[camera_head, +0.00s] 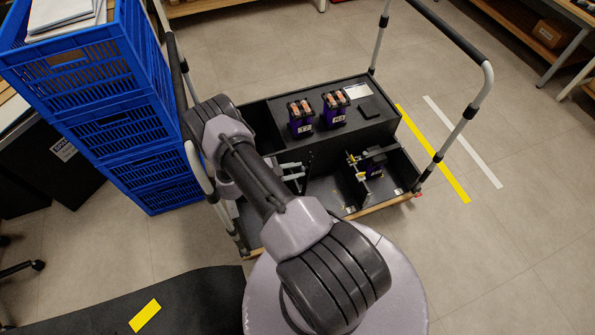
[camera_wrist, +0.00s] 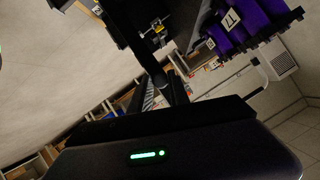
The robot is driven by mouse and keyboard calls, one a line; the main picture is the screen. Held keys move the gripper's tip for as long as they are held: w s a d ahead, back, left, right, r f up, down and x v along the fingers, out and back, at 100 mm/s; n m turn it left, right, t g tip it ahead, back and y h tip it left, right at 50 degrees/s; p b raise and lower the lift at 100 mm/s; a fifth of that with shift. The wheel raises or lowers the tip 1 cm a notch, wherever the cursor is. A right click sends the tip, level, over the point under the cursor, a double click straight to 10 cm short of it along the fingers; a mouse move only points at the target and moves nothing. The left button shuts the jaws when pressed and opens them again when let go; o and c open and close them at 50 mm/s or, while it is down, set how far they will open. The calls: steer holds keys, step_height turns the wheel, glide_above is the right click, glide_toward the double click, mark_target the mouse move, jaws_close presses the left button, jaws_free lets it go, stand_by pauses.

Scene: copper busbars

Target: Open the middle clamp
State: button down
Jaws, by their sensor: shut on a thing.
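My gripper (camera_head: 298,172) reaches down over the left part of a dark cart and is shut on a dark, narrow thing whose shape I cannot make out. In the wrist view a dark bar (camera_wrist: 148,55) runs up from my gripper body. A clamp with yellow parts (camera_head: 354,165) stands in the cart's front right compartment, right of my gripper and apart from it. It also shows small at the top of the wrist view (camera_wrist: 158,27). A purple block (camera_head: 374,163) is beside it. I cannot tell which clamp is the middle one; my arm hides part of the cart.
Two purple blocks with copper-coloured tops, left (camera_head: 300,117) and right (camera_head: 335,108), stand on the cart's raised rear deck (camera_head: 375,126). Cart handles (camera_head: 470,107) rise at both ends. Stacked blue crates (camera_head: 115,100) stand close on the left.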

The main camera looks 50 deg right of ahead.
stand_by(0.3)
steer(key=c, duration=1.3)
jaws_free()
steer(key=shift+o, duration=0.2)
steer(key=shift+s+r, duration=0.1)
